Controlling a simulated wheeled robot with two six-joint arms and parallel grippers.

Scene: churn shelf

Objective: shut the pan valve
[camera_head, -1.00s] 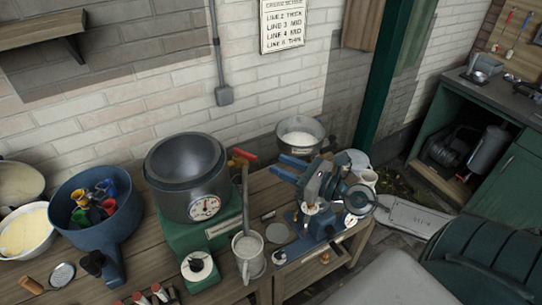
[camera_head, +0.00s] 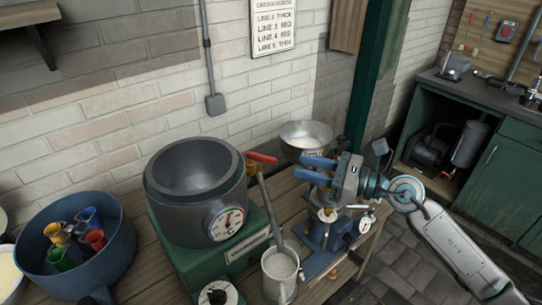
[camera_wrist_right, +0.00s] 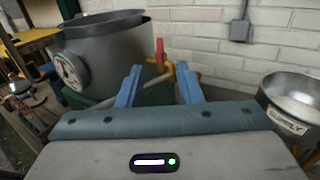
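The large grey pan (camera_head: 196,185) with a round dial sits on a green base. Its valve, a brass body (camera_head: 254,168) with a red handle (camera_head: 262,158), is on the pan's right side. The handle points rightward in the head view. My right gripper (camera_head: 300,168) has two blue fingers, apart and empty, to the right of the handle with a gap between. In the right wrist view the red handle (camera_wrist_right: 159,50) and yellow brass part (camera_wrist_right: 183,70) appear beyond and between the spread fingers (camera_wrist_right: 160,78). My left gripper is out of view.
A blue tub (camera_head: 75,250) with coloured cups is left.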

